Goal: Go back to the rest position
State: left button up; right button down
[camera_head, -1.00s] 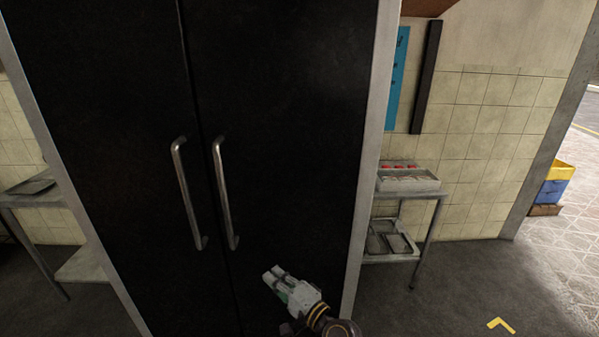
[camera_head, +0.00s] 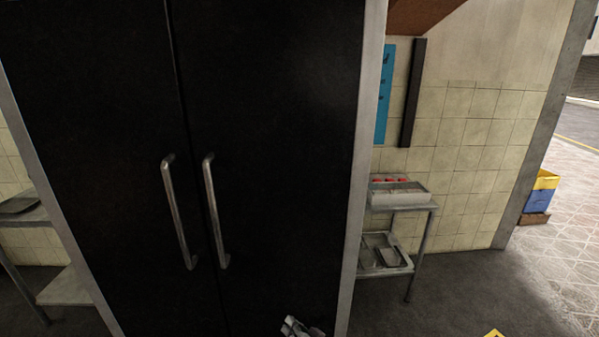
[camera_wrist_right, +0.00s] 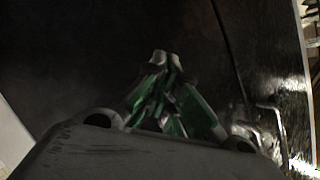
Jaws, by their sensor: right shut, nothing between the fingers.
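My right gripper (camera_head: 298,327) shows at the bottom edge of the head view, in front of the lower part of a tall black double-door cabinet. Only its tip is in the picture. In the right wrist view its fingers (camera_wrist_right: 165,62) are together and hold nothing. The black cabinet (camera_head: 270,110) has two closed doors with two vertical metal handles (camera_head: 216,210), and the gripper is below and to the right of them, apart from them. My left gripper is not in view.
A metal side table (camera_head: 425,225) with trays stands right of the cabinet. Another metal shelf (camera_head: 30,218) stands at the left. A yellow and blue crate (camera_head: 541,192) is at far right. The grey floor (camera_head: 450,285) at the right is mostly clear.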

jog(key=s+d+f+n+g+h, duration=0.15)
jog(key=s+d+f, duration=0.35)
jog(key=f, duration=0.6)
jog(key=s+d+f+n+g+h, duration=0.1)
jog(key=s+d+f+h, duration=0.2)
jog(key=d+f, duration=0.55)
jog(key=s+d+f+n+g+h, duration=0.2)
jog(key=s+d+f, duration=0.25)
jog(key=f, duration=0.85)
jog(key=s+d+f+g, duration=0.2)
jog(key=s+d+f, duration=0.3)
jog(key=s, duration=0.6)
jog(key=s+d+f+g+h, duration=0.1)
jog(key=s+d+f, duration=0.4)
jog(key=s, duration=0.7)
jog(key=s+d+f+g+h, duration=0.1)
jog(key=s+d+f+g, duration=0.2)
jog(key=s, duration=0.9)
notch_tip(320, 180, down, 2)
jog(key=d, duration=0.2)
jog(key=shift+d, duration=0.3)
jog(key=shift+w+m+h, duration=0.1)
jog(key=shift+m+h, duration=0.15)
jog(key=shift+h, duration=0.1)
